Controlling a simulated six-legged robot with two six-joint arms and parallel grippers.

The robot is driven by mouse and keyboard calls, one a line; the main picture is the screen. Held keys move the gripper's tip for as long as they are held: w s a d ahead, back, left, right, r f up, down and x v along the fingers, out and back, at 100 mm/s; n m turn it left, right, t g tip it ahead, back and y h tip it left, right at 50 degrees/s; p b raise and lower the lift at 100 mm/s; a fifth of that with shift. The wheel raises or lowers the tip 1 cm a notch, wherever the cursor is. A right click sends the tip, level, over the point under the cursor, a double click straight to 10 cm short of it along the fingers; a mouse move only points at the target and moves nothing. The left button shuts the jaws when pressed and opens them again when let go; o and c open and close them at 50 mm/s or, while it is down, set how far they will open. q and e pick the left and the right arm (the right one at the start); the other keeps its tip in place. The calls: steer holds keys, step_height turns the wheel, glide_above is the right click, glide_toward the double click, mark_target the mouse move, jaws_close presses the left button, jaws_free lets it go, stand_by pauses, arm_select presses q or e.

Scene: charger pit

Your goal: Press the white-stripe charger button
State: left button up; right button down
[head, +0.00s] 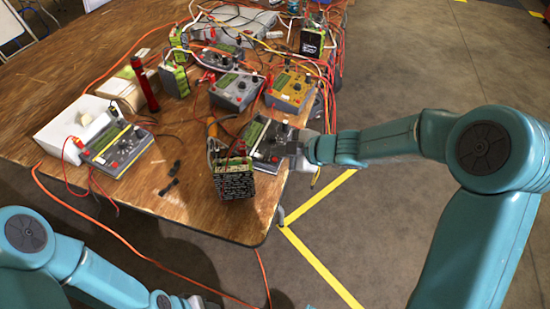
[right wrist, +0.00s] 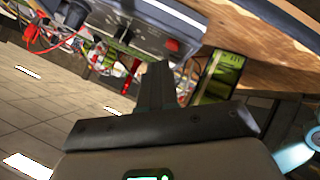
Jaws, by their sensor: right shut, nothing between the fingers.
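A grey charger (head: 266,142) with a green display and a pale stripe lies at the table's right edge, partly covered by my right gripper. My right gripper (head: 298,148) is shut and empty at this charger's right side; I cannot tell whether it touches. In the right wrist view, the shut fingers (right wrist: 156,86) point up towards a grey charger (right wrist: 130,28) with a light stripe along its edge and a red square part. I cannot make out for certain which part is the button. My left gripper (head: 205,302) is at the bottom edge, mostly cut off.
Other chargers (head: 118,148), a grey one (head: 237,90) and a yellow one (head: 290,90) lie on the wooden table (head: 150,215) among loose cables. The floor to the right is open.

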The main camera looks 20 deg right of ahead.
stand_by(0.6)
steer(key=shift+a+f, duration=0.1)
steer(key=shift+f, duration=0.3)
steer(key=shift+f+b, duration=0.4)
steer(key=shift+b, duration=0.15)
stand_by(0.6)
steer(key=shift+r+p, duration=0.8)
steer(key=shift+p, duration=0.1)
steer(key=r+p, duration=0.3)
steer(key=d+r+p, duration=0.1)
steer(key=r+p, duration=0.1)
steer(key=shift+s, duration=0.3)
steer(key=shift+f, duration=0.1)
